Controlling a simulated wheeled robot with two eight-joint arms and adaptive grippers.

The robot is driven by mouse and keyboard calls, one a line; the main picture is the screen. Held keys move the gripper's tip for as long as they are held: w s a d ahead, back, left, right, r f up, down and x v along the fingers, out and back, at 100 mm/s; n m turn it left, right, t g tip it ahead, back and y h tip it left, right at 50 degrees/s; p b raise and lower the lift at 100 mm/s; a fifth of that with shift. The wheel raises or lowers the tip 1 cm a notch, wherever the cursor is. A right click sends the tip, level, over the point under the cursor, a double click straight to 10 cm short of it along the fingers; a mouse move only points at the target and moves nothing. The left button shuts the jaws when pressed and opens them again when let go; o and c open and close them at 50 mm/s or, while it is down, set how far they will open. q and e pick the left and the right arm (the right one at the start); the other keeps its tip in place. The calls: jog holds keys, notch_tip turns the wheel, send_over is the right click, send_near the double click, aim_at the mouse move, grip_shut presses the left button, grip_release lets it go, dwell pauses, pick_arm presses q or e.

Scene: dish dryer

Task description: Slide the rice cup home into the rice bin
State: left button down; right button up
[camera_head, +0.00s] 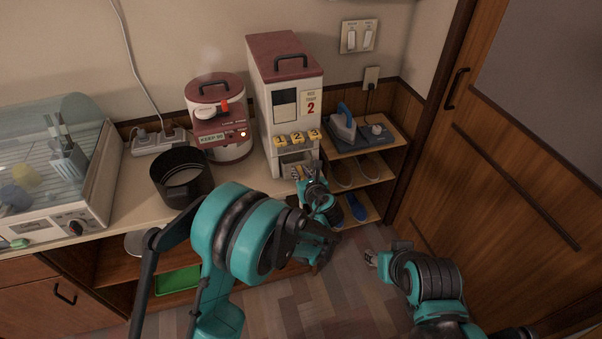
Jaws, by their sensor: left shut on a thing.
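The rice bin (262,95) is a tall cream box with a dark red lid, a black handle and a red 2 on its front. Yellow tags numbered 1, 2 and 3 sit above its low front opening. My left gripper (303,177) is at the foot of the bin, in front of this opening, and is shut on the rice cup. The cup is mostly hidden by the gripper, so I cannot tell how far inside it is. My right gripper (371,258) is low at the right, over the floor and away from the bin; its fingers are too small to read.
A steaming rice cooker (218,128) stands left of the bin, with a dark pot (181,178) in front. A dish dryer (52,165) is at far left. A shelf with an iron (343,124) is right of the bin. A wooden door (520,150) bounds the right.

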pick_arm(q)
jog(key=shift+w+a, duration=0.3)
jog(key=shift+w, duration=0.65)
dwell(0.3)
jog(key=c, duration=1.3)
grip_release()
jog(key=shift+c, duration=0.2)
